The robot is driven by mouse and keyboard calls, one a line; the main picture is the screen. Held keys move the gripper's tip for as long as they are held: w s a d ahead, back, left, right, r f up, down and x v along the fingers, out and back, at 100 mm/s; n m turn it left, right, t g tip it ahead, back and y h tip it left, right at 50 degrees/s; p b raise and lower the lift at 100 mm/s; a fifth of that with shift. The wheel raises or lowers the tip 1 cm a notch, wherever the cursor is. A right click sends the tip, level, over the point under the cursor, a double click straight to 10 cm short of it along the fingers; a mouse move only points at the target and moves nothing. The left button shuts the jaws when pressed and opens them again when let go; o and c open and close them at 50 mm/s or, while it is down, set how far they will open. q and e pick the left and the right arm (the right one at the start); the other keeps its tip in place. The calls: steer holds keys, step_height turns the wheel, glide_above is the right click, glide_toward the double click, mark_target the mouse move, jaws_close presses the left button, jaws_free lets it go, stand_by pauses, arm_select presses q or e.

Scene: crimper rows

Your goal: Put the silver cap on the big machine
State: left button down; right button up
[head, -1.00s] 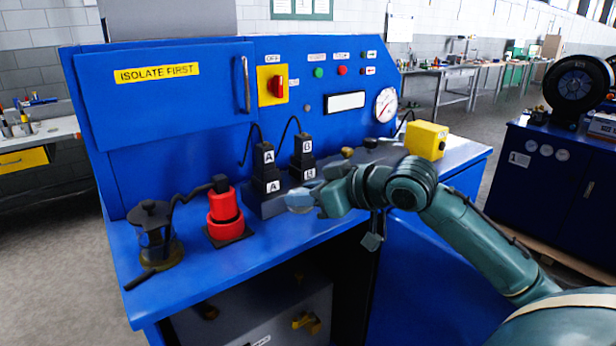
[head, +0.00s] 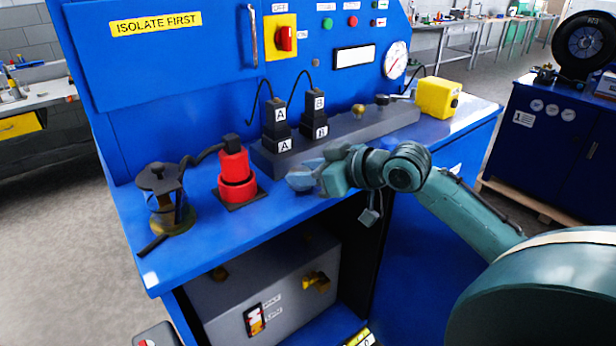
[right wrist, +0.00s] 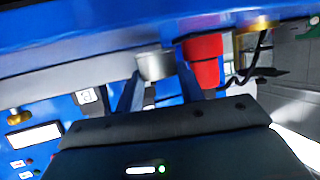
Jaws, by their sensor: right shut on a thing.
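The big blue machine (head: 200,65) stands in front of me, with a shelf along its front. My right gripper (head: 303,180) is over the shelf, just right of the red plug (head: 237,175). In the right wrist view the silver cap (right wrist: 155,65) sits between the fingertips of my right gripper (right wrist: 162,85), which is shut on it. In the head view the fingers mostly hide the cap. A grey strip (head: 365,127) on the shelf carries black plugs marked A (head: 276,115) and B (head: 315,105), a brass stub (head: 357,110) and a dark knob (head: 382,99). My left gripper is not in view.
A dark pot-like fitting (head: 160,180) with a lever stands at the shelf's left end. A yellow box (head: 437,97) stands at its right end. A grey cabinet (head: 225,305) is below the shelf. Another blue bench (head: 555,145) stands to the right.

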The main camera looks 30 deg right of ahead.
steer(key=shift+f, duration=0.7)
steer(key=shift+f, duration=0.15)
steer(key=o, duration=0.9)
steer(key=shift+o, duration=0.2)
